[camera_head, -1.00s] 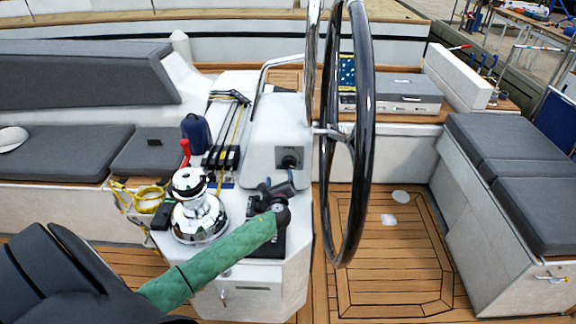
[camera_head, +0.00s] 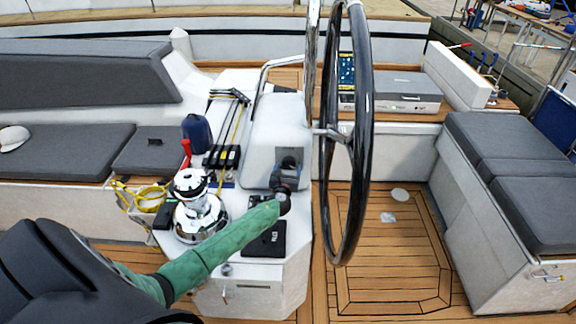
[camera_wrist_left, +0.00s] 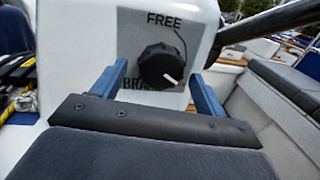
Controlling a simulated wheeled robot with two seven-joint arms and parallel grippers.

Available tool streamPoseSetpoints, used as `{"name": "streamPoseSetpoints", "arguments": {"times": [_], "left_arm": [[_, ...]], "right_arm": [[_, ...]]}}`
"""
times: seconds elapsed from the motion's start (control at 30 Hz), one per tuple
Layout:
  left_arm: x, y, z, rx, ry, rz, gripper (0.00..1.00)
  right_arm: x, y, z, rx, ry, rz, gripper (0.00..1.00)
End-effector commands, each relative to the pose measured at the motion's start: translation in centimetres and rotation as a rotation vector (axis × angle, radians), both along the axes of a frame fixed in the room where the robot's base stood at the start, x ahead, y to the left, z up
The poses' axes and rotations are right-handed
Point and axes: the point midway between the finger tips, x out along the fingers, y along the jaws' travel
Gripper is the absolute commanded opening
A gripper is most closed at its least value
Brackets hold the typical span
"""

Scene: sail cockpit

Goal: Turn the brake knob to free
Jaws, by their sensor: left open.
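The brake knob (camera_wrist_left: 161,66) is round, black and ribbed, on a grey plate (camera_wrist_left: 130,22) on the white pedestal. FREE is printed above it and BRAKE, partly hidden, below. Its white mark points to the lower right in the left wrist view. My left gripper (camera_wrist_left: 159,72) is open, its two blue fingers on either side of the knob with gaps visible; whether the tips reach its depth I cannot tell. In the head view my left gripper (camera_head: 288,172) is at the pedestal face (camera_head: 262,150) and largely covers the knob. My right gripper is not in view.
The large black steering wheel (camera_head: 362,120) stands just right of the pedestal. The deck at right is mostly clear.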

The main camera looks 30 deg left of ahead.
Motion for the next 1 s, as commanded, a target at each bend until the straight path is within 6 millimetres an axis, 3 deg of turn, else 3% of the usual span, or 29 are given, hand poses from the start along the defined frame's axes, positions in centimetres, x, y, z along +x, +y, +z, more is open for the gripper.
{"name": "streamPoseSetpoints", "arguments": {"times": [0.2, 0.47, 0.5, 0.7, 0.73, 1.0], "left_arm": [[1.16, 0.5, 0.04, 0.0, 0.0, 0.001, 0.73], [1.26, 0.57, -0.03, -0.001, 0.0, 0.001, 0.73], [1.25, 0.57, -0.04, -0.001, 0.0, 0.001, 0.71], [1.24, 0.56, -0.03, -0.001, 0.0, 0.0, 0.32], [1.24, 0.56, -0.03, -0.001, 0.0, 0.0, 0.29], [1.24, 0.5, -0.21, -0.017, -0.01, 0.002, 0.29]], "right_arm": [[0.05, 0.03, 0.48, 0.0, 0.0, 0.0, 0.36], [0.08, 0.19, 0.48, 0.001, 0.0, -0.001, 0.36], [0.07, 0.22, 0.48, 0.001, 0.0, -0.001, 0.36], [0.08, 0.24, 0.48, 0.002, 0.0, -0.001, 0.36], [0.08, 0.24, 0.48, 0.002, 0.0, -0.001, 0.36], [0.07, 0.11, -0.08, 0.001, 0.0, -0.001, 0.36]]}}
